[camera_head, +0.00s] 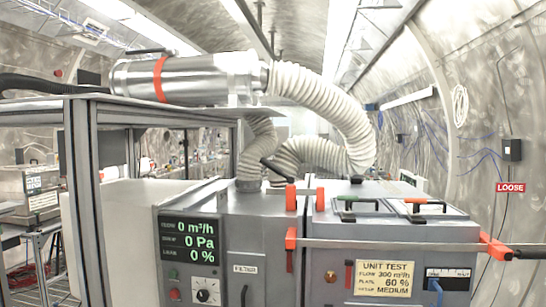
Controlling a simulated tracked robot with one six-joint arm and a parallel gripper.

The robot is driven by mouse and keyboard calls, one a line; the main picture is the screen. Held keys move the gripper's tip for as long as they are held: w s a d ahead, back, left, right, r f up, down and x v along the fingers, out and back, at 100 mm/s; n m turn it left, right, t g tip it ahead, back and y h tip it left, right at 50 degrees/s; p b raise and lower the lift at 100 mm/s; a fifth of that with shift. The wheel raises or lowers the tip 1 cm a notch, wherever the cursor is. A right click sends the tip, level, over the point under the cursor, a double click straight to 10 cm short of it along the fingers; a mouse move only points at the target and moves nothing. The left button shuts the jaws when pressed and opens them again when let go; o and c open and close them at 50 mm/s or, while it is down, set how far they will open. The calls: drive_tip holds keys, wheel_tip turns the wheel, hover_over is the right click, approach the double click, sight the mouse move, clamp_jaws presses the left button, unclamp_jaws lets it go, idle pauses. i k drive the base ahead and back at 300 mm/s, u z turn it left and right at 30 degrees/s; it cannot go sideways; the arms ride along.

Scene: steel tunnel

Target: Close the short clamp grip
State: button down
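A grey filter unit (265,235) stands in the middle, with a grey test box (400,228) joined on its right. A short black lever (276,171) slants up to the left above a red bracket (291,197) at the seam between them. It looks raised; whether it is the short clamp grip I cannot tell for sure. A second red bracket (320,198) stands beside it. A long metal bar (390,245) crosses the box front between a red end piece (291,239) and a red fitting (494,246) with a black grip (530,253). My gripper is not in view.
A ribbed hose (325,95) arches from a steel cylinder (190,80) to behind the box. A metal frame (85,200) stands at left. A red "LOOSE" sign (510,188) hangs on the right wall.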

sight(271, 166)
drive_tip(key=u, duration=0.3)
drive_tip(key=i, duration=0.65)
drive_tip(key=u, duration=0.75)
drive_tip(key=i, duration=0.45)
drive_tip(key=u, duration=0.35)
